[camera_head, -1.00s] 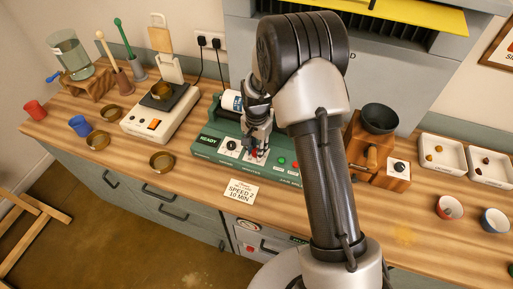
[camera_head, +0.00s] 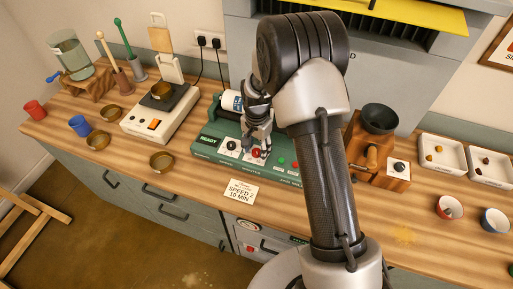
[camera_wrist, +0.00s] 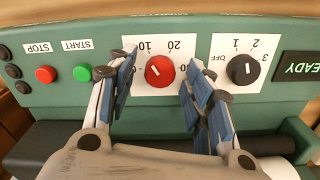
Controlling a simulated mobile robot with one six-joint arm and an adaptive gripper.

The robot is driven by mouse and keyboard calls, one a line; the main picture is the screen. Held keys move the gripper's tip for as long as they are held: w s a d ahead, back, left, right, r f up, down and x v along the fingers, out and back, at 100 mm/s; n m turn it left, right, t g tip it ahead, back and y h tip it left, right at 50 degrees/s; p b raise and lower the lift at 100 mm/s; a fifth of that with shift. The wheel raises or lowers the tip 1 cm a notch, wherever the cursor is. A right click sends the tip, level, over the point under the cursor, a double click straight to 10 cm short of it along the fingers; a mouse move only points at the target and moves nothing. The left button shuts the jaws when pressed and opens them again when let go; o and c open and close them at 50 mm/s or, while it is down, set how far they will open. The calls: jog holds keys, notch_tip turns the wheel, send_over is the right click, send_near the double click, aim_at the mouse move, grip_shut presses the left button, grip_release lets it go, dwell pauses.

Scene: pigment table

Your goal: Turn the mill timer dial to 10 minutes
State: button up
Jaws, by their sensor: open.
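The mill (camera_head: 207,148) is a green machine with a sloped front panel. Its red timer dial (camera_wrist: 159,71) sits on a white scale plate, shown upside down in the wrist view, with 10 and 20 above it there. The dial's white mark slants to the upper left, roughly towards the 10; its exact reading is hard to tell. The dial also shows in the head view (camera_head: 256,153). My gripper (camera_wrist: 158,82) is open, with one finger on each side of the dial. Gaps show between fingers and dial in the wrist view, and nothing is held.
The black speed dial (camera_wrist: 243,69) is close beside one finger. Green START (camera_wrist: 82,73) and red STOP (camera_wrist: 46,75) buttons lie on the other side. A card (camera_head: 241,191) reading speed 2, 10 min lies in front of the mill. A wooden grinder (camera_head: 362,150) stands to the right.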

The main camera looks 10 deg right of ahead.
aim_at(257, 151)
notch_tip(257, 151, up, 12)
dwell(0.5)
dwell(0.4)
